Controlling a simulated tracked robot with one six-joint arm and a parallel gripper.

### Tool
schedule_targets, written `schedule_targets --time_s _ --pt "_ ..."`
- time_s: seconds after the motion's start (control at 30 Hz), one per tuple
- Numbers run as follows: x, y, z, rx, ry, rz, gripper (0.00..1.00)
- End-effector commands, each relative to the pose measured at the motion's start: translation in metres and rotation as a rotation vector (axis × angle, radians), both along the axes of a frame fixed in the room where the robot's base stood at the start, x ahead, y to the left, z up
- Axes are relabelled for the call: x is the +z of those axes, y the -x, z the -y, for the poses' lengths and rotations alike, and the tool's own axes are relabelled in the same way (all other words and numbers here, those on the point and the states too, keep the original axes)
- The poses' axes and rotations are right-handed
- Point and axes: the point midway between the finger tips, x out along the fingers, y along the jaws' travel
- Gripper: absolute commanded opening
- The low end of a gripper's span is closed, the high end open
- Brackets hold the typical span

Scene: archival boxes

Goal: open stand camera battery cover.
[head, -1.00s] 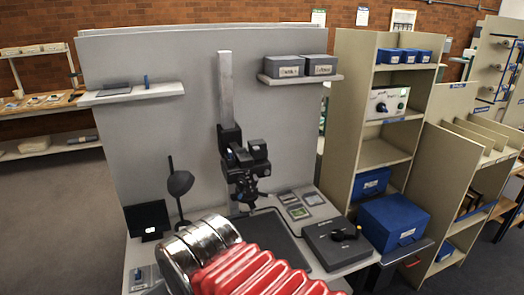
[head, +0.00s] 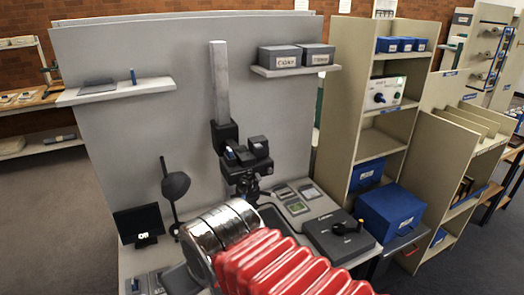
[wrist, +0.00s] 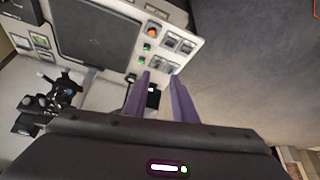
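The black stand camera (head: 247,158) is mounted on a grey upright column (head: 220,85) above the copy stand's table. It also shows at the left of the wrist view (wrist: 62,92). I cannot make out its battery cover in either view. My gripper (wrist: 160,80) shows two purple fingers, apart with nothing between them. It is to the right of the camera in the wrist view and not touching it. In the head view, my arm's red bellows and chrome joint cover the front of the table, and I cannot see the fingers there.
A small monitor (head: 139,224) and a black lamp (head: 175,187) stand left of the camera. A dark board (wrist: 95,30) lies on the table. A grey box with a black knob (head: 338,232) is at the right. Shelves with blue boxes (head: 391,212) stand beyond. A grey panel (head: 120,135) backs the table.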

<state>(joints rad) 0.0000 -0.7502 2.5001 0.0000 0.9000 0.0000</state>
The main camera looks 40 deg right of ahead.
Motion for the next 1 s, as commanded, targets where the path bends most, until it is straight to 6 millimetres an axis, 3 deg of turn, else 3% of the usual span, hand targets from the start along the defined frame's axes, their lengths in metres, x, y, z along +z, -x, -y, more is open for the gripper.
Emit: schedule_targets --time_s 0.23,0.37,0.7,1.0 --pt "0.001 -0.009 0.009 -0.001 0.025 0.022 0.25" --pt "0.002 -0.029 0.036 -0.004 0.095 0.076 0.25" --pt "0.016 -0.099 0.146 0.071 0.454 0.27 0.25" --pt "0.031 -0.13 0.231 0.208 0.79 0.381 0.25"
